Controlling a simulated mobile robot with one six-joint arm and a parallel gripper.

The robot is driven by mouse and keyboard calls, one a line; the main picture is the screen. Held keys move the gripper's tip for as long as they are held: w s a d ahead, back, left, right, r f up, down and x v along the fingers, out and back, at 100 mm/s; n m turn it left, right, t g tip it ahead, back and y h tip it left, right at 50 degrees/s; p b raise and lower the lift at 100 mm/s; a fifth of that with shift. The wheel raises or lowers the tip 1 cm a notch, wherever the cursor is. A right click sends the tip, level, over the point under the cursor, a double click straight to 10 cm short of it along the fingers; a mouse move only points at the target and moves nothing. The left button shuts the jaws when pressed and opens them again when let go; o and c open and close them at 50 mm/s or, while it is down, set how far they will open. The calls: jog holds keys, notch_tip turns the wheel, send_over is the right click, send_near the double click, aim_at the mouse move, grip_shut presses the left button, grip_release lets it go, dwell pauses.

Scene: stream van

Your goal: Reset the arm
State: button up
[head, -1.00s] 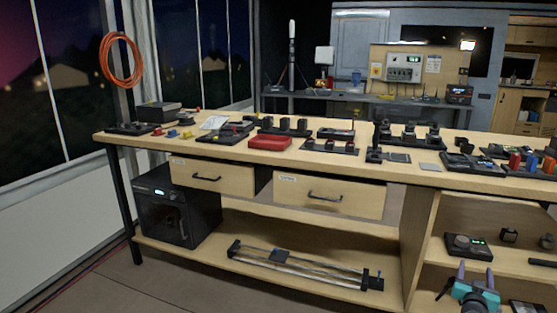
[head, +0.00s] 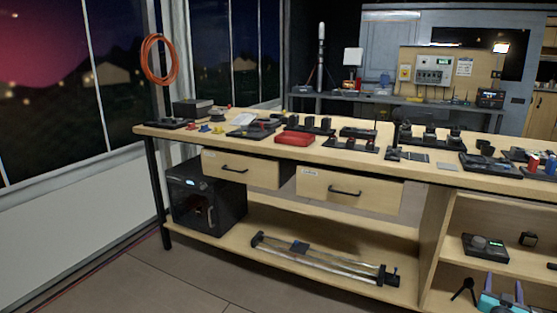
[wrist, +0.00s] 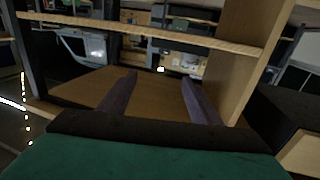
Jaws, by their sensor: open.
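My gripper (wrist: 160,95) is open and empty in the wrist view, its two dark purple fingers spread apart in front of wooden shelving. In the head view, the tips of my gripper (head: 504,288) and part of its teal body show at the bottom right, in front of the lower shelves of the workbench. Nothing is between the fingers. The rest of my arm is out of the head view.
A long wooden workbench (head: 300,157) carries several devices and a red tray (head: 295,138). The floor (head: 150,285) at front left is clear.

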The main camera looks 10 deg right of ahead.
jog(key=w+a+f+n+t+y+p, duration=0.25)
jog(key=w+a+y+p, duration=0.4)
jog(key=w+a, duration=1.25)
jog(key=a+f+n+g+y+p, duration=0.15)
jog(key=a+f+p, duration=0.3)
jog(key=a, duration=0.95)
jog(key=a+f+n+g+y+p, duration=0.15)
jog(key=a+f+p, duration=0.3)
jog(key=a, duration=0.85)
jog(key=s+a+f+n+g+y+p, duration=0.1)
jog(key=s+a+f+g+p, duration=0.25)
jog(key=s+a, duration=0.5)
jog(key=s+a+f+n+g+y+p, duration=0.1)
jog(key=s+a+f+g+y+p, duration=0.25)
jog(key=s+a, duration=0.55)
jog(key=s+a+n+g, duration=0.1)
jog(key=s+g, duration=0.3)
jog(key=s, duration=0.7)
jog(key=s+a+n+g, duration=0.1)
jog(key=s+a+g, duration=0.3)
jog(key=s, duration=0.7)
jog(key=shift+a+f+g, duration=0.15)
jog(key=shift+a+g, duration=0.1)
jog(key=shift+g, duration=0.5)
